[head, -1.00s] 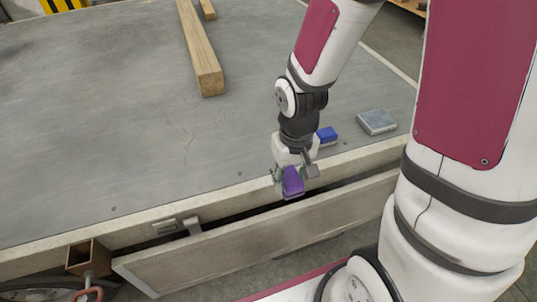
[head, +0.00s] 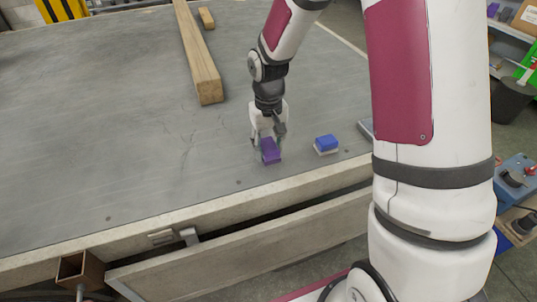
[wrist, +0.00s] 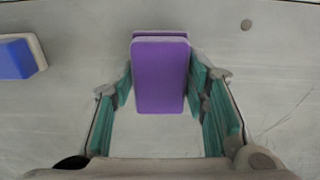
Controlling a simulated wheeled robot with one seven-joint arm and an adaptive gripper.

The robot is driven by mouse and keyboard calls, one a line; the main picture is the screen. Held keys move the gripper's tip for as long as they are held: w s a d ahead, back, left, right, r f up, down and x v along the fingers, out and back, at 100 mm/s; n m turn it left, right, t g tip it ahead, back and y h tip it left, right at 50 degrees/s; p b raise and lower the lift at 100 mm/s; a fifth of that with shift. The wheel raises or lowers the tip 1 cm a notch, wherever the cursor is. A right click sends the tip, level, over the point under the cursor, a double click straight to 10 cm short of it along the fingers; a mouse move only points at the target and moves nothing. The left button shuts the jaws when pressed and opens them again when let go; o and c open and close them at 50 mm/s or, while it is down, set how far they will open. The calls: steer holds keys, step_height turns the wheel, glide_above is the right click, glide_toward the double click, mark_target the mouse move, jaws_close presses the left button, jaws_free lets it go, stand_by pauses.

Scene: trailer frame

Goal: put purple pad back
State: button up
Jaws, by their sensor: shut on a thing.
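The purple pad (head: 270,151) is in my gripper (head: 267,146), over the grey trailer bed (head: 110,130) near its front edge. In the wrist view the purple pad (wrist: 160,75) sits between the teal finger pads of my gripper (wrist: 160,88), which is shut on its two sides. I cannot tell whether the pad touches the bed or is a little above it.
A blue pad with a pale base (head: 326,144) lies to the right of the purple pad. A grey block (head: 366,127) is partly hidden behind my arm. A long wooden beam (head: 197,55) and a short wooden piece (head: 206,17) lie farther back. A side board (head: 230,250) hangs below the bed's front edge.

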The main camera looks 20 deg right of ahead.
mark_target(269, 146)
step_height(269, 146, down, 3)
steer(key=shift+f+b, duration=0.15)
steer(key=shift+b, duration=0.25)
steer(key=shift+c, duration=0.5)
steer(key=o, duration=1.1)
step_height(269, 146, up, 8)
steer(key=shift+f+p, duration=0.15)
steer(key=shift+p, duration=0.7)
